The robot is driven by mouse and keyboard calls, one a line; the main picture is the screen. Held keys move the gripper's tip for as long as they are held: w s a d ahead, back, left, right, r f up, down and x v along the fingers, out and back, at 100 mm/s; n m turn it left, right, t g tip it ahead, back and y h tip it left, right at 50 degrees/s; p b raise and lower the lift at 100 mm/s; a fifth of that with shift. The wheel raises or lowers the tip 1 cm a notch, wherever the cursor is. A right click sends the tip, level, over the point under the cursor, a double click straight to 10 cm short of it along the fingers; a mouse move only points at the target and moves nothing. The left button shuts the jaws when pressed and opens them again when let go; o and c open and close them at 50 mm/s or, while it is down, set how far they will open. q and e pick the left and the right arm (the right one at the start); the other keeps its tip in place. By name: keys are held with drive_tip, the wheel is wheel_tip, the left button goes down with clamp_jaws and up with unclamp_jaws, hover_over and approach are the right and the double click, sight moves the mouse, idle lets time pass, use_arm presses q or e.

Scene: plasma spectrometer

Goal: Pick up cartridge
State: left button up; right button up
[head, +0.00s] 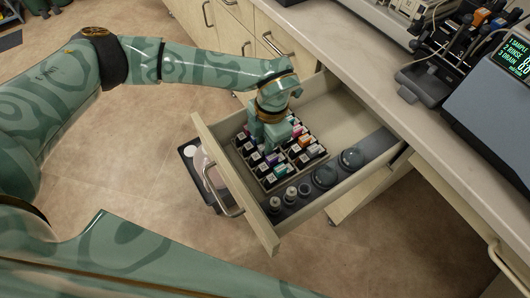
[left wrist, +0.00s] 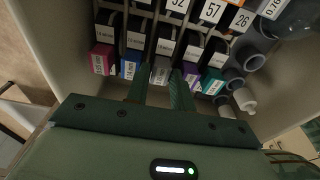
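Several small cartridges with black bodies, white labels and coloured ends stand in rows in a divided tray (head: 268,188) inside the open drawer. My left gripper (head: 272,140) reaches down over the tray and hides part of it. In the left wrist view, the two green fingers (left wrist: 158,90) are apart, pointing at the row. A grey-ended cartridge (left wrist: 160,72) shows between the fingertips; I cannot tell whether they touch it. Beside it are a blue-ended cartridge (left wrist: 130,66), a purple-ended one (left wrist: 191,75) and a magenta-ended one (left wrist: 102,59). My right gripper is not in view.
The drawer (head: 232,182) is pulled out below a counter (head: 385,75). Small bottles (head: 290,194) and dark round lids (head: 325,176) lie beside the tray. Instruments (head: 495,95) stand on the counter.

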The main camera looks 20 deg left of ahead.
use_arm(q)
drive_tip(key=shift+f, duration=0.6)
drive_tip(key=shift+r, duration=0.1)
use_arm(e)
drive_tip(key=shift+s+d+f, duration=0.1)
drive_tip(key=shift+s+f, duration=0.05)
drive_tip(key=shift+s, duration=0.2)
use_arm(q)
clamp_jaws()
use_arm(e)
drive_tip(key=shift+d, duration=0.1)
use_arm(q)
drive_tip(key=shift+r, duration=0.1)
